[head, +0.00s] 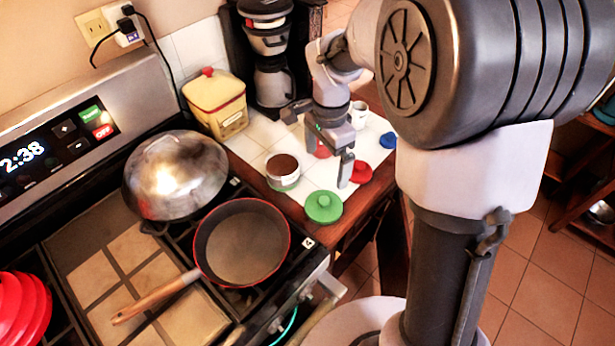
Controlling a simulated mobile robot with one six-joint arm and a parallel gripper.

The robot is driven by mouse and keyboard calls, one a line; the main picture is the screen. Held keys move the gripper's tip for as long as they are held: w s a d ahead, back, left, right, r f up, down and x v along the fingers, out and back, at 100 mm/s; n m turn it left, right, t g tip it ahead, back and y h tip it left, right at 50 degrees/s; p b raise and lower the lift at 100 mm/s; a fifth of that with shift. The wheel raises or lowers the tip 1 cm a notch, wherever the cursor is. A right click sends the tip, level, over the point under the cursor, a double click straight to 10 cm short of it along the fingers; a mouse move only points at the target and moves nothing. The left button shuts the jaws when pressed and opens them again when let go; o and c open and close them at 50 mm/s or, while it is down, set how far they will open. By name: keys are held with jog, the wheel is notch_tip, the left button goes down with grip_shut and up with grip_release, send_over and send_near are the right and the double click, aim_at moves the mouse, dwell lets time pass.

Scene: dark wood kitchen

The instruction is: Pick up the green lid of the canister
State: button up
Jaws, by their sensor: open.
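The green lid (323,207) is round with a knob on top. It lies on the white tiled counter near its front edge, knob up. A white canister (284,181) with a green band near its base stands open behind and left of the lid, with dark brown contents showing. My gripper (325,150) is open, above the counter behind the lid and right of the canister. One finger points down just behind the lid, with a visible gap between them. The other finger is partly hidden by the gripper's body.
A red lid (362,173) and a blue lid (388,140) lie to the right. A white cup (359,115), coffee maker (272,60) and yellow box (215,103) stand behind. A frying pan (243,243) and domed wok lid (176,175) occupy the stove at left.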

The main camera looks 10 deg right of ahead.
jog(key=b, duration=0.4)
send_over(325, 200)
notch_tip(325, 200, down, 10)
jog(key=shift+w+d+f, duration=0.1)
notch_tip(325, 200, down, 6)
jog(key=shift+b, duration=1.25)
jog(key=shift+c, duration=0.9)
jog(key=shift+r, duration=0.2)
jog(key=c, duration=0.8)
